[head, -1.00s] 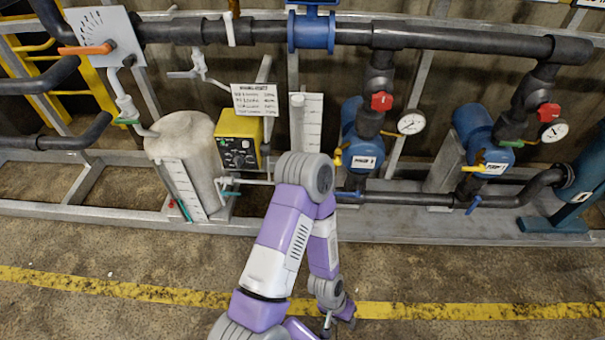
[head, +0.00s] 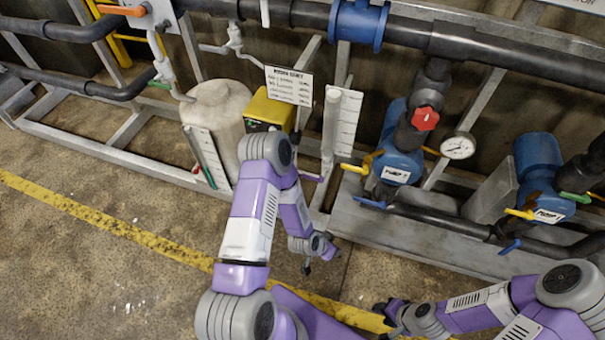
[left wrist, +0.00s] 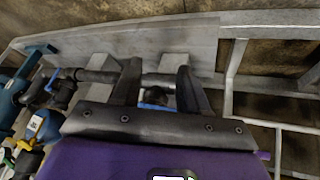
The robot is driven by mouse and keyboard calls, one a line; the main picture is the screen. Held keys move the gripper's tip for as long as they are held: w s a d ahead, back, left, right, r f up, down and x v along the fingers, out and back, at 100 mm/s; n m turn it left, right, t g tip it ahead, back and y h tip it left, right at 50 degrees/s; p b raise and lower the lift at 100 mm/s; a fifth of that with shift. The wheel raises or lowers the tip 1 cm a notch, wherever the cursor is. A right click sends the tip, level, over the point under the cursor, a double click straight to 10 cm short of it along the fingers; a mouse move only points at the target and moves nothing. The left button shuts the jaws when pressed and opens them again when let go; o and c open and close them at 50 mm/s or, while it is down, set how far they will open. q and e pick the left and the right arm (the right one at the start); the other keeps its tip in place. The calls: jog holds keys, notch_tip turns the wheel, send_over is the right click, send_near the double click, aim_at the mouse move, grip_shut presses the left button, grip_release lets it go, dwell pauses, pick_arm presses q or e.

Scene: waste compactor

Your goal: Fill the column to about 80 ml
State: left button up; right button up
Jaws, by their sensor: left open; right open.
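The column (head: 331,122) is a pale upright tube in front of a white scale board (head: 348,122), at the upper middle of the head view. Its marks and any liquid level are too small to read. The white tank (head: 215,112) with its own scale strip (head: 208,158) stands to the left. My left gripper (head: 307,268) hangs low in front of the frame, apart from the column; it is small here. In the left wrist view its two fingers (left wrist: 158,88) are spread with nothing held. My right gripper (head: 381,312) is low over the floor, open and empty.
A yellow box (head: 268,110) and a sign (head: 289,84) stand between tank and column. Right of the column are blue pumps (head: 398,158), a yellow lever (head: 355,168), a blue lever (head: 370,203), a red valve knob (head: 425,118) and a gauge (head: 458,146). Floor at lower left is clear.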

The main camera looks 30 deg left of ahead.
pick_arm(q)
jog(key=w+a+f+m+t+y, duration=0.1)
jog(key=w+a+m+t+y, duration=0.1)
jog(key=w+a+m+t, duration=0.4)
jog(key=m+t+y+p, duration=0.2)
jog(key=m+t+y, duration=0.3)
jog(key=m+t, duration=0.15)
send_near(307, 178)
jog(key=d+x, duration=0.1)
jog(key=x, duration=0.2)
jog(key=shift+m, duration=0.45)
jog(key=x, duration=0.2)
jog(key=b+x, duration=0.1)
jog(key=x, duration=0.1)
jog(key=a+b+x, duration=0.1)
jog(key=x, duration=0.1)
jog(key=shift+w+f, duration=0.15)
jog(key=shift+w, duration=0.05)
jog(key=shift+w+a+b, duration=0.1)
jog(key=shift+w+b, duration=0.25)
jog(key=shift+w, duration=0.25)
grip_shut()
